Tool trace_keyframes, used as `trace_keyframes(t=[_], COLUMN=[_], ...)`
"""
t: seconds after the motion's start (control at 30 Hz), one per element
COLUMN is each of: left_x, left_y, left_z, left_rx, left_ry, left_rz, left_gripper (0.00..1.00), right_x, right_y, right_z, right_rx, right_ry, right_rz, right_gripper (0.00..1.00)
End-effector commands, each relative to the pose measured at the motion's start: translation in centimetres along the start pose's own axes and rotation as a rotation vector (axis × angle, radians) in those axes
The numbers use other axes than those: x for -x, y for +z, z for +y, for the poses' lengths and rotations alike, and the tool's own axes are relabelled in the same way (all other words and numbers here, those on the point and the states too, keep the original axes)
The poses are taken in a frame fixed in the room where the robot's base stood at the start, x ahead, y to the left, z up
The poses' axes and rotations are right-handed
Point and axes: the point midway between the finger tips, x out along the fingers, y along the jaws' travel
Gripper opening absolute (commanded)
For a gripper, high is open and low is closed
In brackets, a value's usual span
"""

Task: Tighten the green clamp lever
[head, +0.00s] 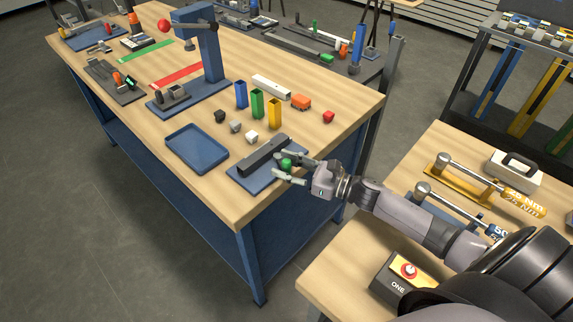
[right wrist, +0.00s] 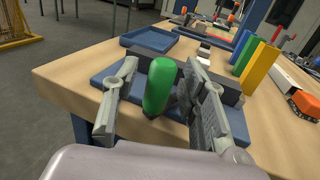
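The green clamp lever (head: 286,163) is a rounded green handle at the near right corner of the work table. It stands beside a dark grey block (head: 262,154) on a blue base plate (head: 249,182). My right gripper (head: 277,167) reaches in from the right, with its fingers on either side of the lever. In the right wrist view the lever (right wrist: 160,88) stands upright between the open fingers. A gap shows on the left finger's side; the right finger is very close, and I cannot tell whether it touches. The lever's foot is partly hidden. My left gripper is out of view.
A blue tray (head: 197,148) lies left of the fixture. Small cubes and blue, green and yellow (head: 274,114) upright blocks stand behind it. A blue column (head: 208,45) rises farther back. A side table (head: 345,262) with torque wrenches lies below my right arm.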

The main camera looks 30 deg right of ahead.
Motion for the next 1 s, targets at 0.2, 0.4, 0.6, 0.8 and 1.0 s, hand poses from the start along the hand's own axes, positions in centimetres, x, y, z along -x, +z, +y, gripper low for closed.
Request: trace_keyframes(t=[0.2,0.4,0.6,0.8,1.0], left_x=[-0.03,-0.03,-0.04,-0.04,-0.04], left_y=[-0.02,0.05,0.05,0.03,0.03], left_z=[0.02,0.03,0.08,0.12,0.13], left_rx=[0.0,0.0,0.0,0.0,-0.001], left_ry=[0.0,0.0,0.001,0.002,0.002], left_rz=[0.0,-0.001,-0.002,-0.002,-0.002], left_gripper=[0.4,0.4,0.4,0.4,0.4], right_x=[0.02,0.03,0.03,0.03,0.03], right_y=[0.0,0.01,0.01,0.01,0.01], right_z=[0.02,0.01,0.01,0.01,0.01], right_rx=[0.0,0.0,0.0,0.0,0.0], right_ry=[0.0,0.0,0.0,0.0,0.0], right_rz=[0.0,0.0,-0.001,0.0,0.0], right_gripper=[0.32,0.18,0.05,0.0,0.0])
